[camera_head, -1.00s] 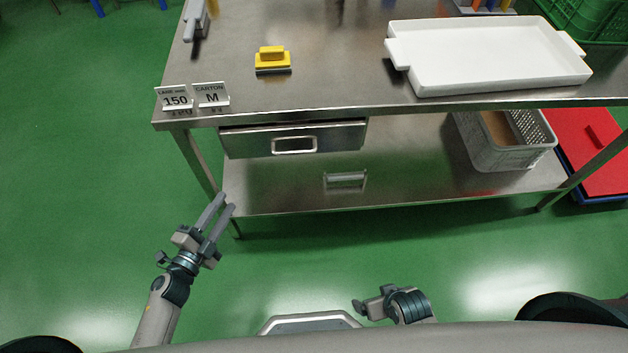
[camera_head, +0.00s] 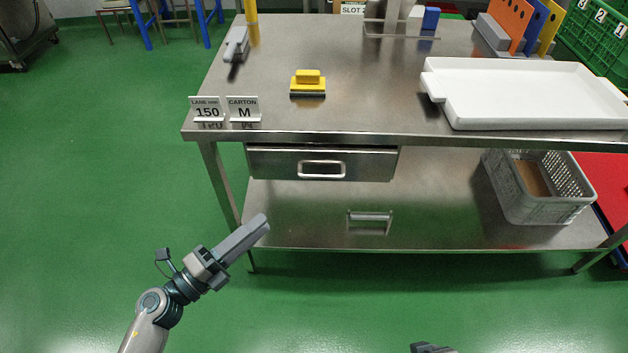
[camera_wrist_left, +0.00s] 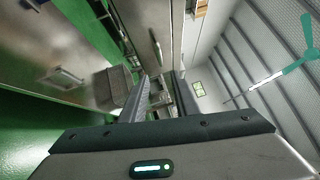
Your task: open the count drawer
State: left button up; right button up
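The count drawer (camera_head: 272,163) is a steel drawer under the left part of the table top. Its front looks flush under the table edge, so it appears shut. Its pale rectangular handle (camera_head: 322,169) is at the middle of the front. My left gripper (camera_head: 262,224) is below and left of the drawer, in front of the lower shelf, apart from the handle. In the left wrist view its two fingers (camera_wrist_left: 160,97) stand apart with nothing between them. Of my right arm only a small dark piece shows at the bottom edge; its fingers cannot be made out.
The steel table (camera_head: 330,115) carries signs reading 150 (camera_head: 207,108) and M (camera_head: 244,108), a yellow-handled tool (camera_head: 308,83) and a white tray (camera_head: 535,122). A grey basket (camera_head: 545,207) sits on the lower shelf (camera_head: 300,228) at right.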

pick_arm(q)
jog(key=p+x, duration=0.2)
jog(key=x, duration=1.5)
pick_arm(e)
jog(key=shift+s+d+g+h, duration=0.2)
jog(key=shift+s+d+g, duration=0.1)
jog(key=shift+d, duration=0.3)
jog(key=shift+s+d+g+h, duration=0.2)
jog(key=shift+s+d+g, duration=0.1)
jog(key=shift+d, duration=0.3)
pick_arm(q)
jog(key=shift+w, duration=0.15)
grip_shut()
pick_arm(e)
jog(key=shift+s+f, duration=0.2)
jog(key=shift+s, duration=0.3)
